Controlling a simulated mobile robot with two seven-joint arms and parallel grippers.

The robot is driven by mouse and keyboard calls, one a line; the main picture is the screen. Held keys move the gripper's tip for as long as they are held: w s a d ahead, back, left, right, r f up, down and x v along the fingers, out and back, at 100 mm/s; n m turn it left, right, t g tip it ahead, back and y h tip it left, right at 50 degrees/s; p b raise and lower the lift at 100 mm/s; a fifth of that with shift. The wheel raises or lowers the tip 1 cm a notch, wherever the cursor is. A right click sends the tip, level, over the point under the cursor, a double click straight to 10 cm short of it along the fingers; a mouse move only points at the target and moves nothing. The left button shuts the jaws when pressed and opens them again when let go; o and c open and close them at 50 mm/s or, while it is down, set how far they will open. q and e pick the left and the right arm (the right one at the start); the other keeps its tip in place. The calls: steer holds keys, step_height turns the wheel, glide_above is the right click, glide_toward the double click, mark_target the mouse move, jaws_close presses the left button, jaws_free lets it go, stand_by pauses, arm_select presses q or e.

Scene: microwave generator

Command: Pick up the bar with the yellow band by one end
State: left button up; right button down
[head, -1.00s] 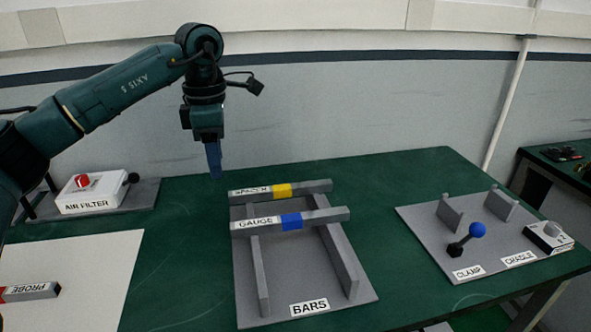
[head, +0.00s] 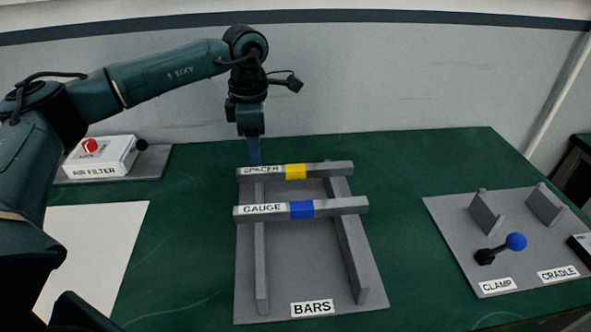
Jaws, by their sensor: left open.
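The bar with the yellow band (head: 327,169) is grey, labelled SPACER, and lies across the far part of the two rails of the BARS rack (head: 312,270). My left gripper (head: 254,158) points down at the left, labelled end of this bar. Its blue fingers reach to about the bar's top edge and partly overlap the label's upper side. I cannot tell whether they touch it or are just behind it. The gripper is open and holds nothing. My right gripper is not in view.
A grey bar with a blue band (head: 340,206), labelled GAUGE, lies parallel and nearer on the same rack. An air filter box (head: 100,157) stands at the left. A clamp and cradle plate (head: 480,250) is at the right. Green table is free between rack and plate.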

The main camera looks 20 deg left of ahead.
mark_target(259, 170)
arm_select(q)
steer(key=f, duration=0.3)
steer(key=f+p, duration=0.1)
steer(key=f, duration=0.1)
steer(key=shift+s+d, duration=0.2)
steer(key=shift+d, duration=0.15)
jaws_close()
